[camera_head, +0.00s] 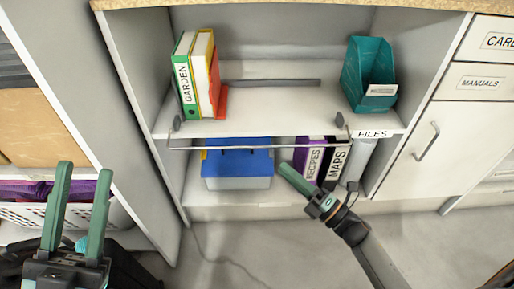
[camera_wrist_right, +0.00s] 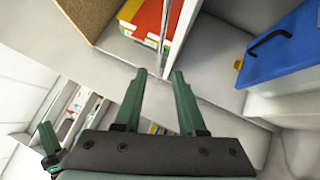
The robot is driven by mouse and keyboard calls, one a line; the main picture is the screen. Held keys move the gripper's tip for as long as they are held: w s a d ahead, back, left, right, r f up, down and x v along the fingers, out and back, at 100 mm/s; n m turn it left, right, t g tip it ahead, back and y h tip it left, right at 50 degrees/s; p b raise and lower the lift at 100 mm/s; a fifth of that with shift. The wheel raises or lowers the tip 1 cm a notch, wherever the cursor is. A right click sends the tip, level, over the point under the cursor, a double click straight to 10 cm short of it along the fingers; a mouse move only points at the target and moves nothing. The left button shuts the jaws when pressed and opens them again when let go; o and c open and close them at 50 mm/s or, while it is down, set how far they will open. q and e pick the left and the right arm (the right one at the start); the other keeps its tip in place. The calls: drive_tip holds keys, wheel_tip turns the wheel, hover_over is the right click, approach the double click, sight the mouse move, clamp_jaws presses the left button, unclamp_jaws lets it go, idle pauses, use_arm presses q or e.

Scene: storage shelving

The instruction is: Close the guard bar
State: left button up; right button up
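The guard bar (camera_head: 255,144) is a thin metal rod along the front of the middle shelf. It hangs just below the shelf's front edge, on dark brackets at the left (camera_head: 176,123) and right (camera_head: 341,121). My right gripper (camera_head: 284,168) is below the bar, in front of the lower compartment, and looks apart from it. The right wrist view shows its two green fingers (camera_wrist_right: 159,74) apart with nothing between them. A thin metallic strip (camera_wrist_right: 164,30) ahead of them may be the bar. My left gripper (camera_head: 86,168) is open and empty at the lower left, away from the bar.
Binders (camera_head: 198,75) and a teal file holder (camera_head: 368,75) stand on the middle shelf (camera_head: 270,121). Below are a blue-lidded box (camera_head: 238,165) and purple and black binders (camera_head: 314,158). A cabinet door (camera_head: 436,138) is at right. Floor in front is clear.

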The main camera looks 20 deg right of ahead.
sight(258, 147)
drive_tip(key=b+x, duration=0.1)
drive_tip(key=x, duration=0.9)
drive_tip(key=shift+w+a+b, duration=0.1)
drive_tip(key=shift+w+b, duration=0.1)
drive_tip(key=shift+b, duration=0.2)
clamp_jaws()
